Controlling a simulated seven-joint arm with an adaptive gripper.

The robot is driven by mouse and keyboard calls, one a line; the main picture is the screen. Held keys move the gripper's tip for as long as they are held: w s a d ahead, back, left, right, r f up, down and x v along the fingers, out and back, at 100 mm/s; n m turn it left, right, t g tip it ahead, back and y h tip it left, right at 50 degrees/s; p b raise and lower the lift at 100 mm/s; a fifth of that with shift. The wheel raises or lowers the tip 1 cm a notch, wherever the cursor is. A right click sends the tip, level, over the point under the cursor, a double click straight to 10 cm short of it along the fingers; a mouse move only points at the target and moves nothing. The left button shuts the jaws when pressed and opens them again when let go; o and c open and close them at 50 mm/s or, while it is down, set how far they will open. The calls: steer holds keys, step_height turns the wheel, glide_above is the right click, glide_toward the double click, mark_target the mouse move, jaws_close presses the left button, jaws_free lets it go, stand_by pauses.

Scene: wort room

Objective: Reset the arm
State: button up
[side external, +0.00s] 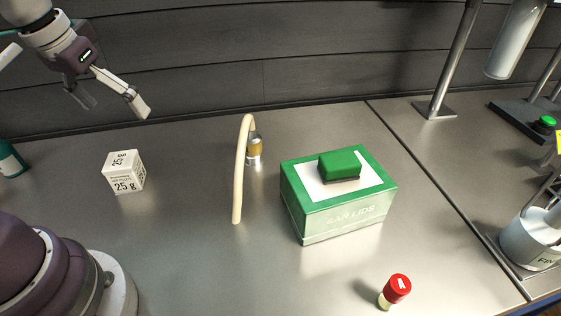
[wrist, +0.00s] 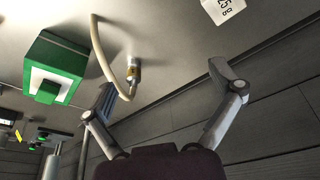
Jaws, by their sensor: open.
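My gripper (side external: 114,103) is at the upper left of the side external view, raised above the metal table and near the back wall. Its two fingers are spread apart with nothing between them. In the wrist view my gripper (wrist: 172,90) also shows open and empty, with the table and dark wall behind it. A white box marked 25 g (side external: 124,172) stands on the table below and to the right of it. No object touches the fingers.
A pale curved tube (side external: 239,170) stands by a small amber-and-metal fitting (side external: 255,149). A green-and-white box (side external: 345,217) carries a green block (side external: 340,164). A red-capped vial (side external: 396,290) is at the front. Metal stands and a white pot (side external: 532,240) are right. A teal bottle (side external: 10,160) is far left.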

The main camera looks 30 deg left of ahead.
steer(key=s+d+m, duration=0.1)
steer(key=s+d+m+t, duration=0.1)
steer(key=d, duration=0.1)
steer(key=s+d+m+t, duration=0.1)
steer(key=shift+d+r+h, duration=0.3)
steer(key=shift+r+h, duration=0.1)
